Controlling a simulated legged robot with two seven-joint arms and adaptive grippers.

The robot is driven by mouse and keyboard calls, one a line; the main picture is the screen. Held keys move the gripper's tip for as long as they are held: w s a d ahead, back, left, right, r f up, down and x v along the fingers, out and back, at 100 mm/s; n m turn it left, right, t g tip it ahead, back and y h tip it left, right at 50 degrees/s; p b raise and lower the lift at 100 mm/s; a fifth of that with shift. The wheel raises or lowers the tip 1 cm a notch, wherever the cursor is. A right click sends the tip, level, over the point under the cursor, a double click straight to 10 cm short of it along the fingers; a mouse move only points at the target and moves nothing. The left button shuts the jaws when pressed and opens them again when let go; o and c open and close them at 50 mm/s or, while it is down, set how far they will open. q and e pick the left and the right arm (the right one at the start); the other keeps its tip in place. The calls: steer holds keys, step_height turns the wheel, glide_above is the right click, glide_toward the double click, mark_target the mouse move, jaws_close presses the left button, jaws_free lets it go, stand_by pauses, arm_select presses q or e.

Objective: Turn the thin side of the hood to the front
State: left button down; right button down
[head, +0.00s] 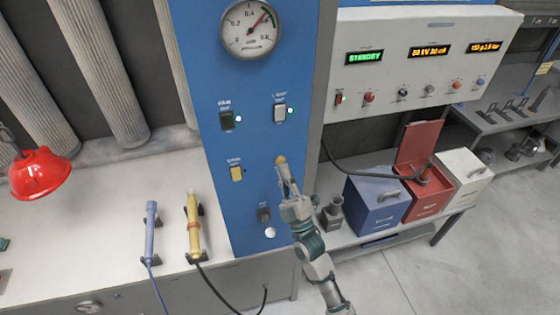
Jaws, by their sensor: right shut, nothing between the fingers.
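A red hood (40,176) hangs at the left edge of the head view, with a dark fitting above it. Its wide rim faces down and a pale part shows at its top edge. I cannot tell which of its sides is the thin one. My right gripper (283,167) is shut and empty, in front of the blue panel, with its tips at a small yellow-orange knob. I cannot tell whether they touch it. The gripper is far to the right of the hood. My left gripper is not in view.
The blue panel (220,80) carries a round gauge (250,28) and several switches. A yellow hand tool (194,225) and a blue one (151,230) stand on the pale bench (100,190). Blue, red and white boxes stand at the right. The floor at the lower right is clear.

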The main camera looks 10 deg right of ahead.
steer(key=shift+w, duration=0.15)
steer(key=shift+w+r, duration=0.1)
steer(key=shift+w, duration=0.1)
